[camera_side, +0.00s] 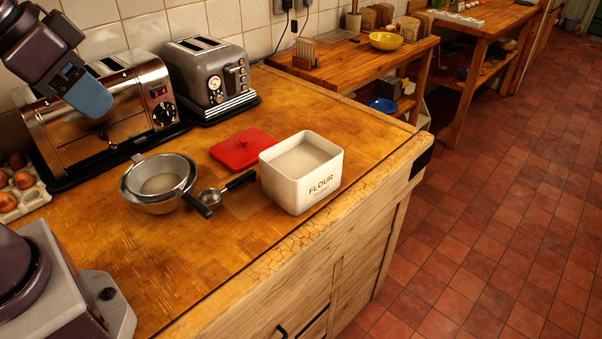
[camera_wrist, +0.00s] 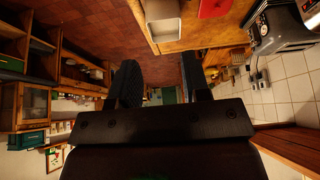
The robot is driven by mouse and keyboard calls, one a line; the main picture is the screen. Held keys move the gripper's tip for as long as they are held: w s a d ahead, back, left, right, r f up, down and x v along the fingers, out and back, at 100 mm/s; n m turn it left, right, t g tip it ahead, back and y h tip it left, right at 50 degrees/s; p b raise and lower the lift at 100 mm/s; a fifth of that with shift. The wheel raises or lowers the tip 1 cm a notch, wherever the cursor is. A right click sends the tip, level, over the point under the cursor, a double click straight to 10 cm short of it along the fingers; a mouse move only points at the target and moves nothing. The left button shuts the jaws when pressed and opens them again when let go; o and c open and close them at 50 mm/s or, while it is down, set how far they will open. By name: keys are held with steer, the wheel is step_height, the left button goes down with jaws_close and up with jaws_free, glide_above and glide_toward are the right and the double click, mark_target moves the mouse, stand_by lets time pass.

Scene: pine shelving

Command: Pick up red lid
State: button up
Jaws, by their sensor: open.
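In the wrist view the red lid (camera_wrist: 214,8) shows at the top edge, partly cut off. The white flour tin (camera_side: 301,187) is open and holds pale flour; it also shows in the wrist view (camera_wrist: 163,33). My gripper (camera_side: 92,97) hangs in the air at the upper left, in front of the toasters and well away from the lid. In the wrist view its two fingers (camera_wrist: 163,84) are apart with nothing between them.
A metal sieve and bowl (camera_side: 159,185) and a black-handled scoop (camera_side: 222,193) lie close to the lid's front left. Two toasters (camera_side: 211,77) stand behind. Eggs in a carton (camera_side: 14,183) sit at the left. The counter's far right end is clear.

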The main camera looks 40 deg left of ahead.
steer(key=shift+o, duration=1.2)
